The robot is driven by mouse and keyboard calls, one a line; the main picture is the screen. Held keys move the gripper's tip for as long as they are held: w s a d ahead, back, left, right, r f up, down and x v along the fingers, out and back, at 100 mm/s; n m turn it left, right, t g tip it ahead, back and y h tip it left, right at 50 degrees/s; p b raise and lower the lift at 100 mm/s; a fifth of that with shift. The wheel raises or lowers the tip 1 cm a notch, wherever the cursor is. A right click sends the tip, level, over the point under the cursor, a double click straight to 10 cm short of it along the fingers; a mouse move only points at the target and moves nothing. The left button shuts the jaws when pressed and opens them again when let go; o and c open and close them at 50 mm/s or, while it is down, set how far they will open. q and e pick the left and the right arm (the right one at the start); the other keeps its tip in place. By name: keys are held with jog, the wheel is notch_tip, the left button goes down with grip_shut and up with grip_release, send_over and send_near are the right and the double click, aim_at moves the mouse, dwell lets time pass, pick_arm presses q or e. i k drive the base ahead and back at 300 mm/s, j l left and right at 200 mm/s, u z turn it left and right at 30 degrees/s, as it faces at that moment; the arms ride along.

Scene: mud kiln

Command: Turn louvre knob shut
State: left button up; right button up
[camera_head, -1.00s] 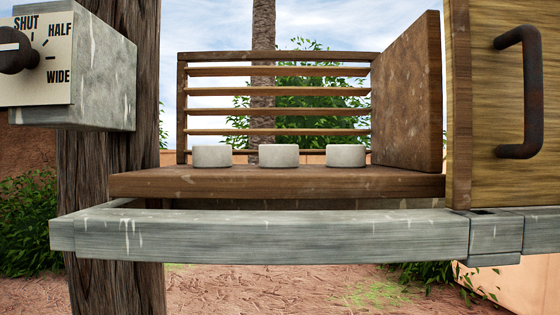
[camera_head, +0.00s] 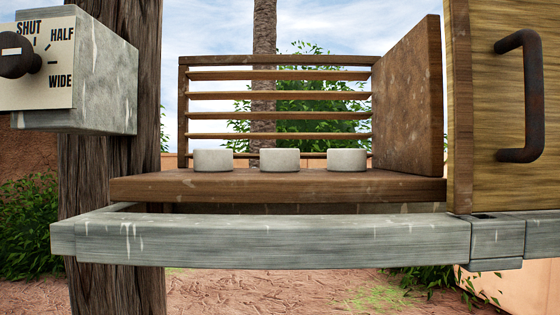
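The louvre knob (camera_head: 16,55) is a dark round knob with a pale pointer line, at the far left edge of the head view and partly cut off. It sits on a cream dial plate (camera_head: 58,92) marked SHUT, HALF and WIDE. The pale line on the knob points left, away from the three marks. The plate is on a weathered grey box (camera_head: 100,75) fixed to a wooden post. The louvre slats (camera_head: 280,97) in the wooden frame at the back lie nearly flat with open gaps between them. Neither gripper shows.
Three pale round pots (camera_head: 279,160) stand in a row on a brown shelf (camera_head: 200,187). A grey beam (camera_head: 300,241) runs across the front. A wooden door (camera_head: 480,120) with a dark handle (camera_head: 520,95) stands at the right.

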aim_at(18, 57)
jog(key=z, duration=1.25)
jog(key=u, duration=0.45)
jog(key=k+u, duration=0.1)
jog(key=u, duration=1.25)
jog(key=k+j+u, duration=0.1)
jog(key=u, duration=0.35)
